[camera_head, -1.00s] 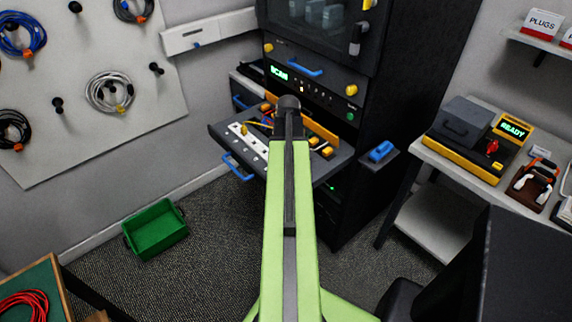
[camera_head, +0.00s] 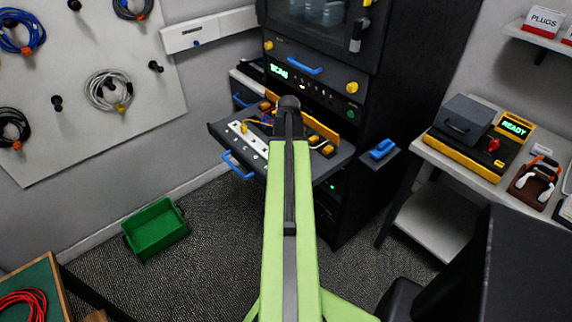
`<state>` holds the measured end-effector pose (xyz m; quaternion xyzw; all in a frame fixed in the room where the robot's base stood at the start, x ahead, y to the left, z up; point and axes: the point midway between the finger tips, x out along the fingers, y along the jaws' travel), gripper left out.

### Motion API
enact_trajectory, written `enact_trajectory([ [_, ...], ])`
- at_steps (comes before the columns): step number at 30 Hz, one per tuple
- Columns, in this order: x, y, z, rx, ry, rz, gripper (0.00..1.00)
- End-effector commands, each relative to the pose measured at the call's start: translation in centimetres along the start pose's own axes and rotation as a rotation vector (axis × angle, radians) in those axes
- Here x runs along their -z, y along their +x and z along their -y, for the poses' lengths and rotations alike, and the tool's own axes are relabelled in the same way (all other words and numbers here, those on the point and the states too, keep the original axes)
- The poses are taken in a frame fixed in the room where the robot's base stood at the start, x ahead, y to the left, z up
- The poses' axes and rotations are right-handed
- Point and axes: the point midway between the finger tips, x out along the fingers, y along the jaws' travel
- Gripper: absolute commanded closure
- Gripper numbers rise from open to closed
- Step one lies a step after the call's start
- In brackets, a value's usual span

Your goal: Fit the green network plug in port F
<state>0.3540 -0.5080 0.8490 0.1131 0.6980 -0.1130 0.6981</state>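No green network plug can be made out in the head view, and no port lettered F can be read. An open drawer (camera_head: 218,132) sticks out of the dark rack (camera_head: 400,70). It holds a white strip with dark openings (camera_head: 251,138) on its left and small yellow parts (camera_head: 328,149) on its right. My green arm reaches forward to the drawer, and its dark end covers the drawer's middle. My gripper is hidden behind the arm's end, so its fingers and anything in them do not show.
A blue-handled part (camera_head: 382,149) sits on a small ledge right of the drawer. A grey-white table (camera_head: 440,165) with a tester reading READY (camera_head: 515,128) stands at right. A green bin (camera_head: 156,230) lies on the floor at left, with open carpet around it.

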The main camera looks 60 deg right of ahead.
Motion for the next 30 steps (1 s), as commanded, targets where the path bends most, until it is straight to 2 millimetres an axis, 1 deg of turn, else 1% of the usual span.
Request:
enact_trajectory([
  [12, 0.02, 0.13, 0.02, 0.0, 0.0, 0.0, 1.0],
  [13, 0.02, 0.13, 0.02, 0.0, 0.0, 0.0, 0.78],
  [18, 0.02, 0.13, 0.03, 0.0, 0.001, 0.0, 0.55],
  [19, 0.02, 0.13, 0.03, 0.0, 0.001, 0.0, 0.53],
  [25, 0.03, 0.13, 0.03, 0.0, 0.001, 0.0, 0.53],
  [26, 0.03, 0.14, 0.03, 0.0, 0.001, 0.0, 0.51],
  [30, 0.03, 0.14, 0.03, 0.0, 0.001, 0.0, 0.32],
])
